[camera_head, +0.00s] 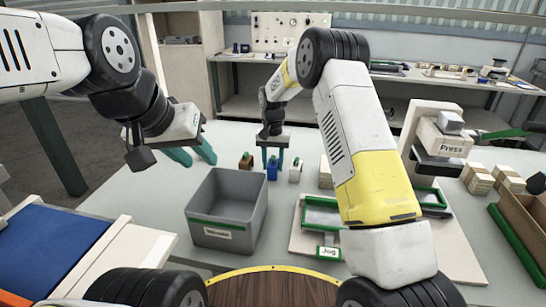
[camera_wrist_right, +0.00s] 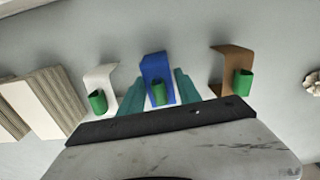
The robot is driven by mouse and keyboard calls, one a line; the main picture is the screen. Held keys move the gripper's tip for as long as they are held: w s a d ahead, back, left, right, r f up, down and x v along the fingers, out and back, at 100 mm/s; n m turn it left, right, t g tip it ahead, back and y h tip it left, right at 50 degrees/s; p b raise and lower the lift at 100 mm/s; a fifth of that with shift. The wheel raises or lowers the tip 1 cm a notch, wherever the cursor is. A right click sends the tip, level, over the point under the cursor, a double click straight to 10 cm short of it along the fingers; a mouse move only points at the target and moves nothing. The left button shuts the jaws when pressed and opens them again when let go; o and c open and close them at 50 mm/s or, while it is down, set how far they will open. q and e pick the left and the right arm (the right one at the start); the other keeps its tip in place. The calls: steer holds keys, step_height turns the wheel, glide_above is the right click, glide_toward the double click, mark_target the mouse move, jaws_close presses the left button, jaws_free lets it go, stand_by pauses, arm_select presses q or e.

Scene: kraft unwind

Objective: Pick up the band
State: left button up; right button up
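Three small bent strips stand in a row on the table, each with a green part: a brown one (camera_head: 246,161), a blue one (camera_head: 272,172) and a white one (camera_head: 295,172). Which of them is the band is not marked. My right gripper (camera_head: 273,156) points down at the blue strip. In the right wrist view the blue strip (camera_wrist_right: 156,75) lies between the open teal fingers, with a gap visible beside it; the white strip (camera_wrist_right: 100,84) and brown strip (camera_wrist_right: 232,65) are outside them. My left gripper (camera_head: 193,155) is open and empty, above the table left of the row.
A grey bin (camera_head: 226,238) with a label stands in front of the row. A jog tray (camera_head: 303,238) is behind my right arm. A press (camera_head: 440,140), cardboard stacks (camera_head: 480,180) and a brown box (camera_head: 520,215) are at the right. A blue-topped surface (camera_head: 45,250) is at the left.

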steer(key=shift+f, duration=0.4)
steer(key=c, duration=0.8)
